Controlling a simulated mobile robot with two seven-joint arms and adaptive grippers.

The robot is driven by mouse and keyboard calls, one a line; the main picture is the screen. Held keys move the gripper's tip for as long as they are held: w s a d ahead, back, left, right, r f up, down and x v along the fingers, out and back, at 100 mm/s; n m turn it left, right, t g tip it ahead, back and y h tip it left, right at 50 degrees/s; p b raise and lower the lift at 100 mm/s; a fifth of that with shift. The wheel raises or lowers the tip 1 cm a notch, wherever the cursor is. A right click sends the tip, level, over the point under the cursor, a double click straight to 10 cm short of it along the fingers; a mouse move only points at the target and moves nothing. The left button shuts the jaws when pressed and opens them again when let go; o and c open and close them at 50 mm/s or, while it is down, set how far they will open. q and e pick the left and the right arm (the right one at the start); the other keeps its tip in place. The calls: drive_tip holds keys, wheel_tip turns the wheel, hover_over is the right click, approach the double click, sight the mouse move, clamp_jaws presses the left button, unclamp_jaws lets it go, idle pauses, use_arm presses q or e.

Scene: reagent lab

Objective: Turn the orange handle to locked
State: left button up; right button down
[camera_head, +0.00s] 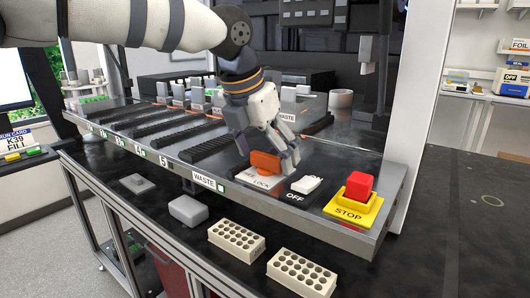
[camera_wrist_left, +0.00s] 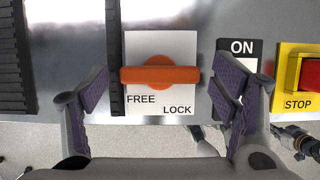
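The orange handle (camera_wrist_left: 160,75) is a bar on a round hub, mounted on a white plate (camera_wrist_left: 185,42) marked FREE at lower left and LOCK at lower right. The bar lies crosswise in the left wrist view, its left end above FREE. In the head view the handle (camera_head: 265,162) sits near the front of the grey bench panel, partly hidden by my fingers. My left gripper (camera_wrist_left: 160,90) is open, with one purple-padded finger beyond each end of the bar; gaps show on both sides. It also shows in the head view (camera_head: 265,145).
An ON/OFF switch (camera_head: 306,184) and a red STOP button (camera_head: 359,186) on a yellow base stand close to the right of the handle. Dark slotted rails (camera_head: 205,145) lie to the left. Two hole racks (camera_head: 237,240) stand on the lower black table.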

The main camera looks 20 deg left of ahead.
use_arm(q)
drive_tip(key=c, duration=1)
drive_tip(key=shift+c, duration=0.2)
drive_tip(key=shift+m, duration=0.3)
drive_tip(key=m+g+h, duration=0.1)
drive_tip(key=m, duration=0.1)
drive_tip(key=shift+w+f+m, duration=0.1)
drive_tip(key=shift+f+m, duration=0.05)
drive_tip(key=shift+m, duration=0.25)
drive_tip(key=m, duration=0.2)
drive_tip(key=m+g+h+b, duration=0.1)
drive_tip(key=m, duration=0.1)
drive_tip(key=shift+w+a+m, duration=0.15)
drive_tip(key=shift+m, duration=0.15)
drive_tip(key=m+g+b, duration=0.1)
drive_tip(key=m, duration=0.1)
drive_tip(key=m+g+h, duration=0.1)
drive_tip(key=m, duration=0.2)
drive_tip(key=shift+w+b, duration=0.1)
drive_tip(key=shift+b, duration=0.25)
drive_tip(key=shift+m+g+b, duration=0.55)
drive_tip(key=shift+m+g, duration=0.45)
drive_tip(key=shift+m, duration=1.4)
use_arm(e)
drive_tip(key=s+f+g, duration=0.2)
drive_tip(key=s+f, duration=0.2)
drive_tip(key=s, duration=0.1)
drive_tip(key=shift+f, duration=0.4)
